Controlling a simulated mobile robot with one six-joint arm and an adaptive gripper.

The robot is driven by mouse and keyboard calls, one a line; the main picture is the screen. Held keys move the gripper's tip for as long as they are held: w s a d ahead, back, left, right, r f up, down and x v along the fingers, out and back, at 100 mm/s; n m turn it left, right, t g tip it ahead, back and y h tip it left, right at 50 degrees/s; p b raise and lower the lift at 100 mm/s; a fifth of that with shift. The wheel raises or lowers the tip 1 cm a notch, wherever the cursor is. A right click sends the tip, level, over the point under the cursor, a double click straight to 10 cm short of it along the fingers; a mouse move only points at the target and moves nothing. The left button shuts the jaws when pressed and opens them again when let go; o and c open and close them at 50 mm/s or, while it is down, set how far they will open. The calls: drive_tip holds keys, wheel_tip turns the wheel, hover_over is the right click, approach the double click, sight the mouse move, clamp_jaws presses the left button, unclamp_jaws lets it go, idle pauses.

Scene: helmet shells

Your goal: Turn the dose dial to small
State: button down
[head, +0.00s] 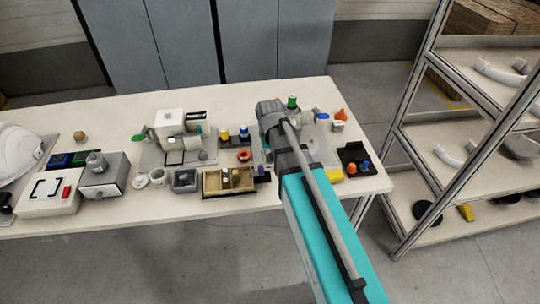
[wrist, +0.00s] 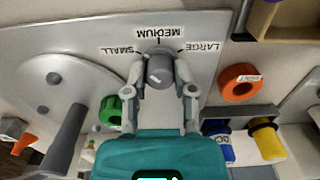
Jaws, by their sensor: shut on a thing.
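The dose dial (wrist: 159,66) is a grey round knob on a light grey panel (wrist: 205,22), in the wrist view. Labels SMALL (wrist: 119,50), MEDIUM (wrist: 159,32) and LARGE (wrist: 203,47) stand around it, upside down in this view. A dark tick runs from near the dial toward MEDIUM; I cannot tell for sure where the knob itself points. My gripper (wrist: 160,78) is shut on the dial, one finger on each side. In the head view my gripper (head: 270,112) is over the right part of the table, and the arm hides the dial there.
The table (head: 110,115) is crowded; a shelf rack (head: 400,200) stands at the right.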

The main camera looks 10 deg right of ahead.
drive_tip(key=shift+n, duration=1.4)
drive_tip(key=shift+c, duration=2.2)
unclamp_jaws()
